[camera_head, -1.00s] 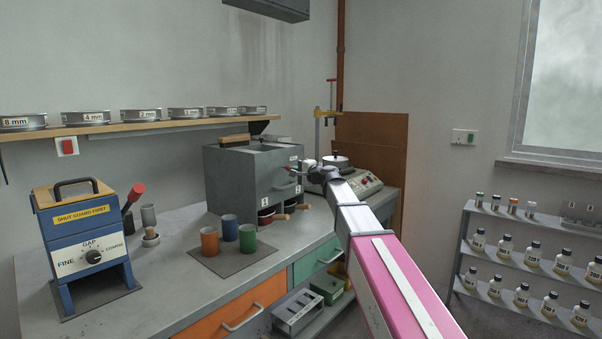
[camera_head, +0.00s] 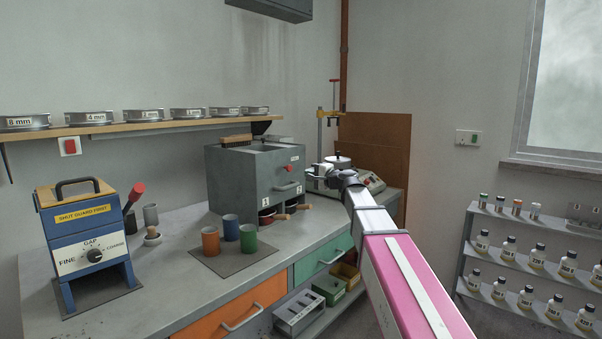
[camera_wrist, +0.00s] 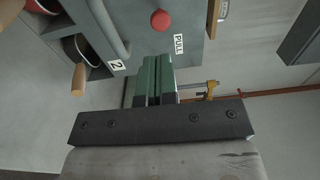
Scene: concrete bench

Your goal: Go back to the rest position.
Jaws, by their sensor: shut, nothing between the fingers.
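My gripper shows in the wrist view (camera_wrist: 153,82) as two green fingers lying together, shut and empty. Their tips are in front of the grey box unit (camera_head: 232,180), which fills the upper part of the wrist view with a red knob (camera_wrist: 160,20) and labels reading "2" and "PULL". In the head view my arm reaches from the lower right toward the box's right side. The wrist end is just right of the box, and the fingers are too small and covered to make out there. I cannot tell the exact gap to the box.
Orange, blue and green cups (camera_head: 230,228) stand on a mat on the bench. A blue guarded machine (camera_head: 85,240) is at left. Behind my wrist is a device with a round pan (camera_head: 372,182). A bottle rack (camera_head: 540,255) stands right. The floor between is clear.

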